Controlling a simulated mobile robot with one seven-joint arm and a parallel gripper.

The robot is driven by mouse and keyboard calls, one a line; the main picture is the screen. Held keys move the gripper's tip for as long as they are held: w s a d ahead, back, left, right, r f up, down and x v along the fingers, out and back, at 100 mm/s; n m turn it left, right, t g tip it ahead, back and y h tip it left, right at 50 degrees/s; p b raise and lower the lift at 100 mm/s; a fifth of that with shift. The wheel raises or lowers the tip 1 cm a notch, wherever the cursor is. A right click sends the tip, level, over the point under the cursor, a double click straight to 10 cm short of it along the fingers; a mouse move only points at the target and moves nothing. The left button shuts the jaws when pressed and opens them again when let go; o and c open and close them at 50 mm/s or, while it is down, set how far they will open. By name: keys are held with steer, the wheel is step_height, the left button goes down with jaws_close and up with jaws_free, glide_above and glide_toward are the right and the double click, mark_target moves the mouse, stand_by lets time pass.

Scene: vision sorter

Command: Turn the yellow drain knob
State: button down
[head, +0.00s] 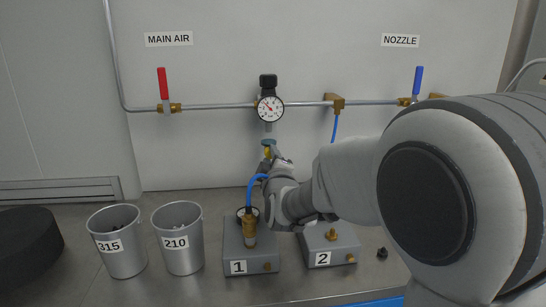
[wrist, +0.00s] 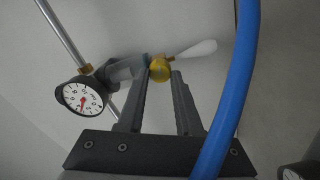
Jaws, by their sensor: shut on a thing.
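The yellow drain knob (wrist: 160,69) sits at the lower end of the filter unit below the pressure gauge. In the wrist view it lies between the tips of my gripper (wrist: 163,82), whose two dark fingers are shut on it.
A red lever (head: 162,83) and a blue lever (head: 417,80) stand on the wall pipe. Box 1 (head: 262,240) and box 2 (head: 345,240) are on the bench below my arm. Buckets 315 (head: 118,262) and 210 (head: 181,260) stand at left. A blue hose (wrist: 235,90) crosses the wrist view.

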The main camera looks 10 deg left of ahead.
stand_by(0.5)
steer(key=c, duration=0.6)
jaws_free()
steer(key=p+v, duration=0.2)
steer(key=v, duration=1.5)
steer(key=shift+s+p, duration=0.2)
steer(key=shift+p, duration=0.1)
